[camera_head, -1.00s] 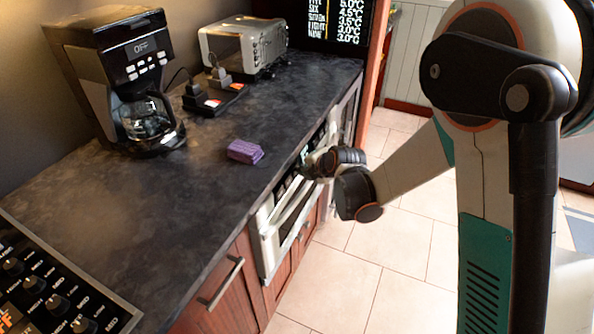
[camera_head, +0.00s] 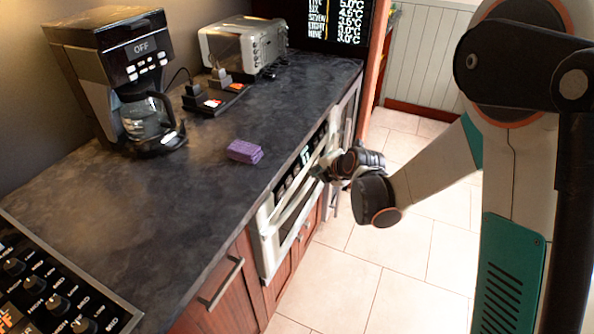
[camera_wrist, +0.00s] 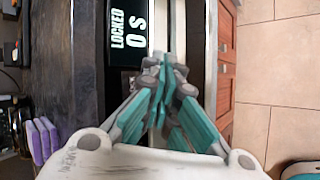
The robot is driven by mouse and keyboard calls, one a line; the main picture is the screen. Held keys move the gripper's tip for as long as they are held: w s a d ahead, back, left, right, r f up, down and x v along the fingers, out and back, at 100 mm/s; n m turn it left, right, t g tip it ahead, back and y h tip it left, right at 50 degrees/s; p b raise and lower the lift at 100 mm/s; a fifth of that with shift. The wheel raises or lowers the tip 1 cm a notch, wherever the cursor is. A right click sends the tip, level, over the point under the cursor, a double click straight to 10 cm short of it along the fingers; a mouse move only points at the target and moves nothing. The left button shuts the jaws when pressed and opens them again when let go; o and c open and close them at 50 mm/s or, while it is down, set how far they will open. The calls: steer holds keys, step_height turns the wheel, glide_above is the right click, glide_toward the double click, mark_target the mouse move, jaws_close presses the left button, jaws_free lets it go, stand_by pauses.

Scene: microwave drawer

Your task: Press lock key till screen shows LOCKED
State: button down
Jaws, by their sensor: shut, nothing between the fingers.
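The microwave drawer (camera_head: 268,232) is built in under the counter, its front facing the tiled floor. Its screen (camera_wrist: 130,30) reads "LOCKED" and "0 S" in white letters in the wrist view. In the head view the screen (camera_head: 305,156) is small and its text is hard to read. My gripper (camera_head: 319,172) is shut and empty, in front of the control panel and a little apart from it in the head view. In the wrist view its closed fingertips (camera_wrist: 165,62) are just to the right of the screen. I cannot make out the lock key.
A purple block (camera_head: 245,151) lies on the dark counter (camera_head: 180,210). A coffee maker (camera_head: 125,75), a toaster oven (camera_head: 243,45) and a power strip (camera_head: 215,98) stand at the back. A cooktop panel (camera_head: 50,285) is at front left. The floor (camera_head: 370,275) beside the cabinets is clear.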

steer(key=shift+s+d+r, duration=0.15)
steer(key=shift+s+d, duration=0.05)
steer(key=shift+d, duration=0.35)
steer(key=shift+s+d+r, duration=0.1)
steer(key=shift+s+d, duration=0.1)
steer(key=shift+d, duration=0.35)
steer(key=s+d+r+m+h, duration=0.2)
steer(key=s+d+r+m, duration=0.8)
steer(key=s+r+m, duration=0.4)
steer(key=s+d+m+h, duration=0.1)
steer(key=s+d+m, duration=0.2)
steer(key=s+m, duration=0.3)
steer(key=s+d+r+m+g+h, duration=0.1)
steer(key=s+d+m, duration=0.3)
steer(key=s+m, duration=0.3)
steer(key=s, duration=0.4)
steer(key=shift+d+r+h, duration=0.2)
steer(key=shift+h, duration=0.2)
